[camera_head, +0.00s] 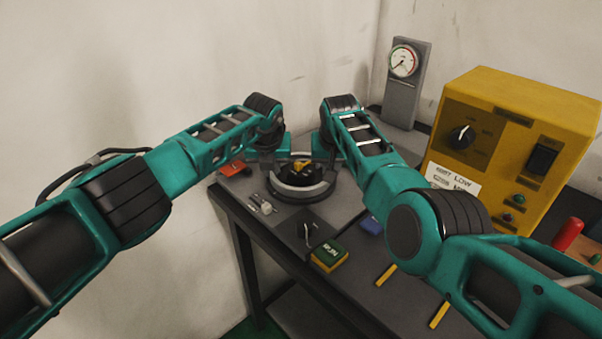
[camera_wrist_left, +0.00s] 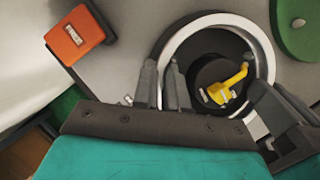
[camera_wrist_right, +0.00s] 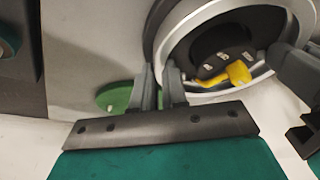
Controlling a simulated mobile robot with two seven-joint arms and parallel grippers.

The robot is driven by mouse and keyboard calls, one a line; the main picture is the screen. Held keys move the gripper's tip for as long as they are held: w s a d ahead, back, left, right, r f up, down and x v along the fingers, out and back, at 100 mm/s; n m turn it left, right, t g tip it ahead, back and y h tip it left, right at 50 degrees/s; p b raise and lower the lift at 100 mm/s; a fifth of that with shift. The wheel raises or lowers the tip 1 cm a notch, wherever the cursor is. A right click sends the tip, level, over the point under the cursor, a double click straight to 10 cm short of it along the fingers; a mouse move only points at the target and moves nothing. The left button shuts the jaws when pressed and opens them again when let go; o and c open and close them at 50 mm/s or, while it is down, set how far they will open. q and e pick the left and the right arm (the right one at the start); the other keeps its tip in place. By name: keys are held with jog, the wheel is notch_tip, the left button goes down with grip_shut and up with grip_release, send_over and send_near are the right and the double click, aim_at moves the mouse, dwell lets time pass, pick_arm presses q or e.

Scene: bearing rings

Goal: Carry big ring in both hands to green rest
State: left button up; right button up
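The big ring (camera_head: 298,192), with a silver rim, surrounds a dark hub with a yellow part at the table's far end. It also shows in the left wrist view (camera_wrist_left: 262,45) and right wrist view (camera_wrist_right: 277,18). My left gripper (camera_wrist_left: 161,75) has one finger outside and one inside the ring wall, close together on it. My right gripper (camera_wrist_right: 158,78) pinches the wall the same way on the opposite side. I cannot tell whether the ring is lifted. A green disc, apparently the green rest (camera_wrist_left: 299,24), lies beside the ring; it also shows in the right wrist view (camera_wrist_right: 114,97).
An orange block (camera_head: 232,168) lies left of the ring. A yellow control box (camera_head: 510,140) and a gauge stand (camera_head: 402,100) stand to the right. A green-and-yellow block (camera_head: 329,256) and small metal parts (camera_head: 260,205) lie nearer on the table.

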pick_arm(q)
grip_shut()
pick_arm(e)
grip_shut()
pick_arm(q)
jog(key=shift+a, duration=0.1)
pick_arm(e)
jog(key=shift+d, duration=0.1)
dwell(0.4)
pick_arm(q)
jog(key=shift+r, duration=0.1)
pick_arm(e)
jog(key=shift+r, duration=0.1)
pick_arm(q)
jog(key=shift+r, duration=0.15)
pick_arm(e)
jog(key=shift+w+r, duration=0.1)
jog(key=shift+r, duration=0.05)
